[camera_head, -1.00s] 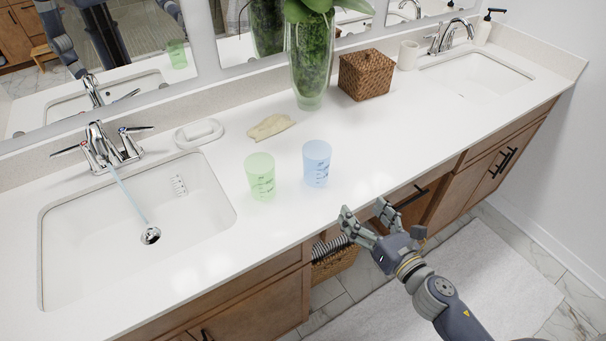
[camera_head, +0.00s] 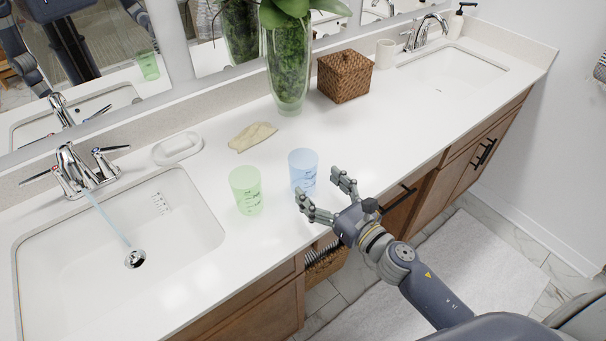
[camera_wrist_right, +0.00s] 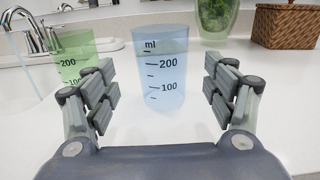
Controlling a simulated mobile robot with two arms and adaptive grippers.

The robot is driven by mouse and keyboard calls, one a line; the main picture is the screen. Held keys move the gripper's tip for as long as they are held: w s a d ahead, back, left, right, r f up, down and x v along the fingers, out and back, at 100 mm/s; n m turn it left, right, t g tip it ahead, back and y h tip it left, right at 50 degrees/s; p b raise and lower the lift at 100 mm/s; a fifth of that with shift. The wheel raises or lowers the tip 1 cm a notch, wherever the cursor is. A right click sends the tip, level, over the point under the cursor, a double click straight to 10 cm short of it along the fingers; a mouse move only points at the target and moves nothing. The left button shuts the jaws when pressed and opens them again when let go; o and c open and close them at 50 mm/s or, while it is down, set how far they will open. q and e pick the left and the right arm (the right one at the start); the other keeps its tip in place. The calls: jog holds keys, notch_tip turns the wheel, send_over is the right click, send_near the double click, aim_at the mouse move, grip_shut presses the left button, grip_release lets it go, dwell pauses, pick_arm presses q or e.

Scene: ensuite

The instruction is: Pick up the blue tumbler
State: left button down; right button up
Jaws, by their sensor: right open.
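The blue tumbler (camera_head: 303,170) is translucent with dark measuring marks and stands upright on the white counter near its front edge. In the right wrist view the tumbler (camera_wrist_right: 161,75) stands ahead, centred between the fingers. My right gripper (camera_head: 323,190) is open, close in front of the tumbler at the counter's front edge. In the right wrist view the fingers (camera_wrist_right: 164,92) are spread wide with a gap on each side of the tumbler, and they hold nothing. My left gripper is not directly in view.
A green tumbler (camera_head: 246,191) stands just left of the blue one. A sink (camera_head: 110,255) with running water is at left.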

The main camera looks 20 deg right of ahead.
aim_at(312, 178)
jog(key=shift+x, duration=0.85)
jog(key=shift+w+a+p, duration=0.1)
jog(key=shift+w+p, duration=0.3)
jog(key=shift+w, duration=0.05)
jog(key=p+x, duration=0.1)
jog(key=x, duration=0.2)
jog(key=shift+w, duration=0.15)
jog(key=shift+w+a, duration=0.2)
jog(key=shift+w, duration=0.3)
jog(key=shift+f, duration=0.1)
jog(key=c, duration=1.1)
jog(key=shift+c, duration=0.7)
